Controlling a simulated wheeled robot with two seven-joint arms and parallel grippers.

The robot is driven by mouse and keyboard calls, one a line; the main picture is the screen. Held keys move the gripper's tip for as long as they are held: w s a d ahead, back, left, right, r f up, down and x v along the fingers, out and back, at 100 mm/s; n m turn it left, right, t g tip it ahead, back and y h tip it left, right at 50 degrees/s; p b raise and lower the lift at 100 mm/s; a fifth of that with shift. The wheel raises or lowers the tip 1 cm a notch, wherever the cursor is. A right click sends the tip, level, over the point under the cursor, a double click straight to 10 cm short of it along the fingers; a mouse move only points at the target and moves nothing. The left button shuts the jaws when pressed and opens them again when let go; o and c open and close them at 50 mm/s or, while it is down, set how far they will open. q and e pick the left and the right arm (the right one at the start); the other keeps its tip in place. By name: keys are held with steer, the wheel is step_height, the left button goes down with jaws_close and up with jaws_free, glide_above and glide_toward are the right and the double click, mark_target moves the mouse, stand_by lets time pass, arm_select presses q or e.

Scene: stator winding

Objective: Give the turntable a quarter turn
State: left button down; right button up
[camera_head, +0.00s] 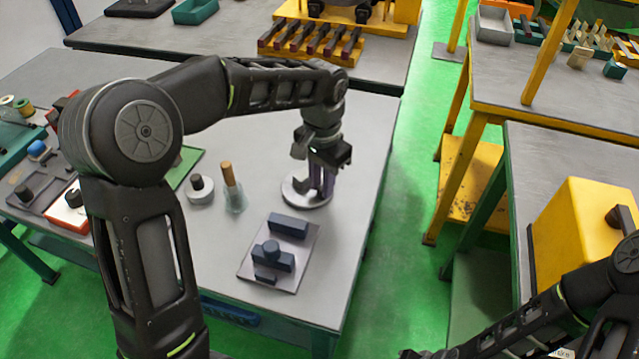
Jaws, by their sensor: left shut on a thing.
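The turntable (293,197) is a round, pale grey disc on the near part of the grey workbench, close to its right edge. My left gripper (322,188) points down over the right half of the disc. It is shut on a part of the turntable, but its fingers and wrist hide the grasped part. The disc's rim shows on the left and front.
A plate with dark blocks (268,275) lies in front of the turntable. A wooden-handled tool in a clear holder (233,195) and a small round pot (200,190) stand to its left. A yellow box (580,235) sits on the right bench. A green-floored aisle separates the benches.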

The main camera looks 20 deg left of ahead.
arm_select(q)
steer(key=shift+w+d+n, duration=0.1)
steer(key=shift+w+n, duration=0.35)
steer(key=shift+n, duration=0.65)
steer(key=shift+w+d+n, duration=0.1)
steer(key=shift+w+n, duration=0.35)
steer(key=shift+n, duration=0.65)
steer(key=c, duration=1.3)
jaws_free()
steer(key=shift+o, duration=0.2)
step_height(320, 180, up, 8)
steer(key=shift+f, duration=0.1)
